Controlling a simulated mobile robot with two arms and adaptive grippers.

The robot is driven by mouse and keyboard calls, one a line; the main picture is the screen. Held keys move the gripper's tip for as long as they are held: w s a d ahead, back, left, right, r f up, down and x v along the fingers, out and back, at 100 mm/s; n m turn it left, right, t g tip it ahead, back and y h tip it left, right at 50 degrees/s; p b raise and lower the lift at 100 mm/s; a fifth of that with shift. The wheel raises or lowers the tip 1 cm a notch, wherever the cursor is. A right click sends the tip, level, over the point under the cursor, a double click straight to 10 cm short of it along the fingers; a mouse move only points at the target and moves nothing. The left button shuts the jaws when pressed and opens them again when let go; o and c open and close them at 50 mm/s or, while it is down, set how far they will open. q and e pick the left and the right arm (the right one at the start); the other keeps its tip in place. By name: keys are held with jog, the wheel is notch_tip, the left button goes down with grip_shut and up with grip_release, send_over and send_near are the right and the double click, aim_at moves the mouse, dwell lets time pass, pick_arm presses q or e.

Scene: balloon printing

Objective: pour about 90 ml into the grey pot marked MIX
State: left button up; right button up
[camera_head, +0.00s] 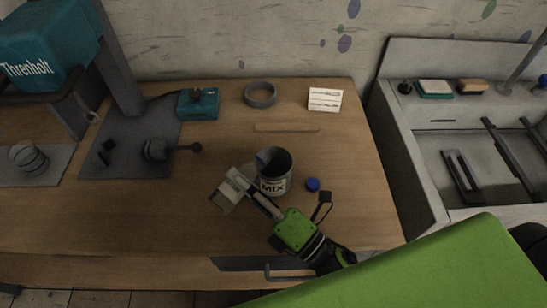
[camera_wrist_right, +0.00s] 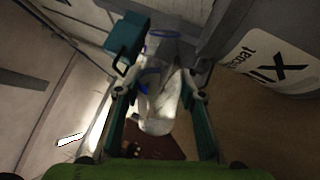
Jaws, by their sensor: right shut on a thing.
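The grey pot marked MIX (camera_head: 274,184) stands upright on the wooden table, its open mouth up. It also shows at the right of the right wrist view (camera_wrist_right: 285,65). My right gripper (camera_head: 240,186) is just left of the pot and shut on a clear bottle (camera_wrist_right: 160,100) with blue markings. The bottle sits between the fingers in the right wrist view and looks pale in the head view (camera_head: 226,197). Its tilt and liquid level are hard to tell. A blue cap (camera_head: 312,184) lies right of the pot. My left gripper is not in view.
Behind the pot are a thin wooden stick (camera_head: 287,127), a grey ring (camera_head: 260,94), a white card (camera_head: 325,99) and a teal box (camera_head: 198,104). A dark tool (camera_head: 158,149) lies on a grey mat at left. A sink (camera_head: 455,150) stands right of the table.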

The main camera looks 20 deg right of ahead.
jog(key=shift+w+d+r+m+p, duration=0.15)
jog(key=shift+d+r+m+p, duration=0.15)
jog(key=shift+m, duration=0.3)
jog(key=shift+r+m+t+h+p, duration=0.4)
jog(key=shift+r+m+h+p, duration=0.1)
jog(key=shift+m+p, duration=0.35)
jog(key=shift+s+a+r+m, duration=0.25)
jog(key=shift+a+m, duration=0.1)
jog(key=shift+m, duration=0.2)
jog(key=shift+w+d+r+m+t+h+p, duration=0.15)
jog(key=shift+r+m+t+h+p, duration=0.3)
jog(key=shift+m+p, duration=0.7)
dwell(1.2)
